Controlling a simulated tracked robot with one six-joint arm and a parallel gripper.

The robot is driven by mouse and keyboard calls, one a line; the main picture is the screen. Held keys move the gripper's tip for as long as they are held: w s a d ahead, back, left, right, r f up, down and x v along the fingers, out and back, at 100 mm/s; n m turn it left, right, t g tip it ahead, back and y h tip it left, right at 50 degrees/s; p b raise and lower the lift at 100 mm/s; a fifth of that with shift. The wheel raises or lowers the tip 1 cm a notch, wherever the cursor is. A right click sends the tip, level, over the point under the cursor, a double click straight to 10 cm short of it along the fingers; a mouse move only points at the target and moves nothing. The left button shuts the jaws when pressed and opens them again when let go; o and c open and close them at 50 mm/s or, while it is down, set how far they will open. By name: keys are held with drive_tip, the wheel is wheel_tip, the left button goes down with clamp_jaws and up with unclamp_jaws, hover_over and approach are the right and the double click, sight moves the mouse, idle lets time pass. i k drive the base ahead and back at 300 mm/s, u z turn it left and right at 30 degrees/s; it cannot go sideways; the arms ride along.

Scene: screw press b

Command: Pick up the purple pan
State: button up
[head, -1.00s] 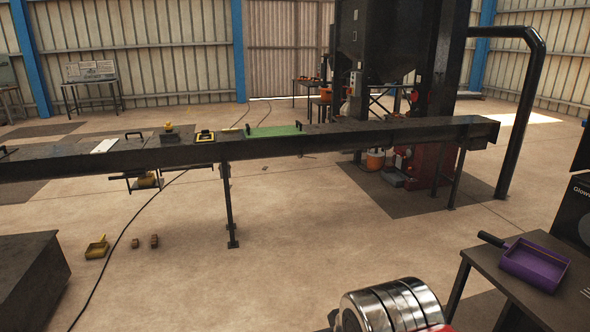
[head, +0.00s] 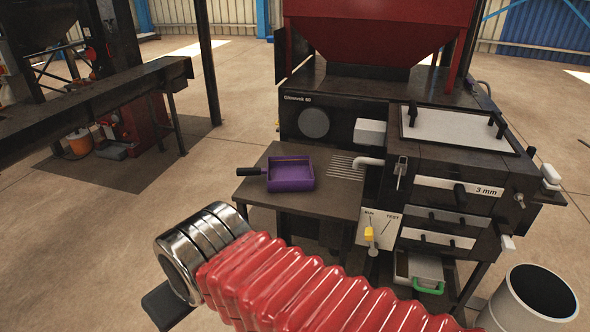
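The purple pan (head: 291,175) is a shallow open tray with a black handle pointing left. It sits upright on the dark side table (head: 325,200) of the machine, near the table's left edge. My arm, in a ribbed red sleeve with a silver collar, crosses the lower middle of the head view, in front of and below the pan. A dark part at the bottom left, beyond the collar, may belong to my gripper (head: 168,303). The fingertips are not clearly shown, so I cannot tell whether it is open or shut. Nothing touches the pan except the table.
The machine (head: 440,160) with a red hopper (head: 365,35) stands behind and right of the pan, with drawers and a yellow-tipped lever (head: 369,234). A white bin (head: 530,300) stands at the lower right. A long dark conveyor (head: 90,105) is at the left. Open floor lies left of the table.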

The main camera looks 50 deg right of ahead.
sight(285, 173)
drive_tip(key=z, duration=0.65)
drive_tip(key=i, duration=1.1)
drive_tip(key=z, duration=0.55)
